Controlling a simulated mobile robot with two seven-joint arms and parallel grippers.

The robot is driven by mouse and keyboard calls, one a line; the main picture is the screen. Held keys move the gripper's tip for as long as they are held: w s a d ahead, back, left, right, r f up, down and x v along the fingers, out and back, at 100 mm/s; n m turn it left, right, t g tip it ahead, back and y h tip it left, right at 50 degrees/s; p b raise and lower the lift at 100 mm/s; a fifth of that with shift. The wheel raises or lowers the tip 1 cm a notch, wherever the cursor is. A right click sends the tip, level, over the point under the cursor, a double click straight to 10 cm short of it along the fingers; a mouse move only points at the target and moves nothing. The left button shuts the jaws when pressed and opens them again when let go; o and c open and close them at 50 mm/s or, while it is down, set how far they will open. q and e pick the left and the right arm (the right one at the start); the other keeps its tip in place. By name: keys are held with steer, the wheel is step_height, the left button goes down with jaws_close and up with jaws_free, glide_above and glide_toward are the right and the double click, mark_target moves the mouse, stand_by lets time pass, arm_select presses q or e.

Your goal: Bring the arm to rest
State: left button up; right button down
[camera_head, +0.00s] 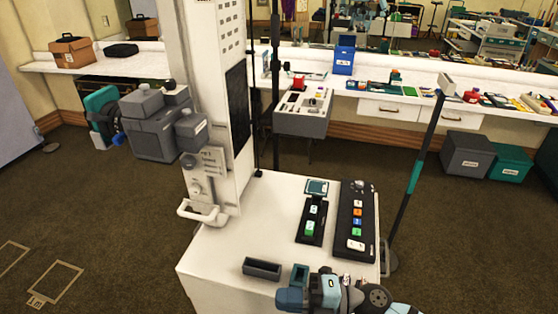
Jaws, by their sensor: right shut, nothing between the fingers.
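My right gripper (335,287) is at the bottom of the head view, at the front edge of the white cart top (225,262). It is shut and I see nothing held in it. My right arm (400,309) comes in from the bottom edge, to the right of the gripper. The fingertips are small and partly hidden by the wrist. My left gripper is not in view.
A dark open tray (262,269) lies left of my right gripper. Two black button panels (357,225) (313,221) stand behind it. A white column (217,110) rises at the cart's left. A thin pole (412,178) stands to the right. The cart's middle is clear.

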steer(key=w+d+f+m+t+h, duration=0.1)
steer(key=d+f+m+t+h, duration=0.3)
steer(key=m+t, duration=0.5)
steer(key=w+d+f+m+t+h, duration=0.2)
steer(key=d+m+t+h, duration=0.35)
steer(key=m, duration=0.65)
steer(key=s+d+f+m+g+h, duration=0.3)
steer(key=s+d+f+m, duration=0.1)
steer(key=s+f, duration=0.25)
steer(key=s+d+f+m+g+h, duration=0.25)
steer(key=s+d+f+m, duration=0.2)
steer(key=f, duration=0.35)
arm_select(q)
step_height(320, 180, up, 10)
steer(key=p, duration=1.2)
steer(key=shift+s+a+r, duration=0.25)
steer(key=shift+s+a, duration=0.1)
arm_select(e)
step_height(320, 180, up, 12)
steer(key=shift+t, duration=0.4)
steer(key=shift+d+f, duration=0.1)
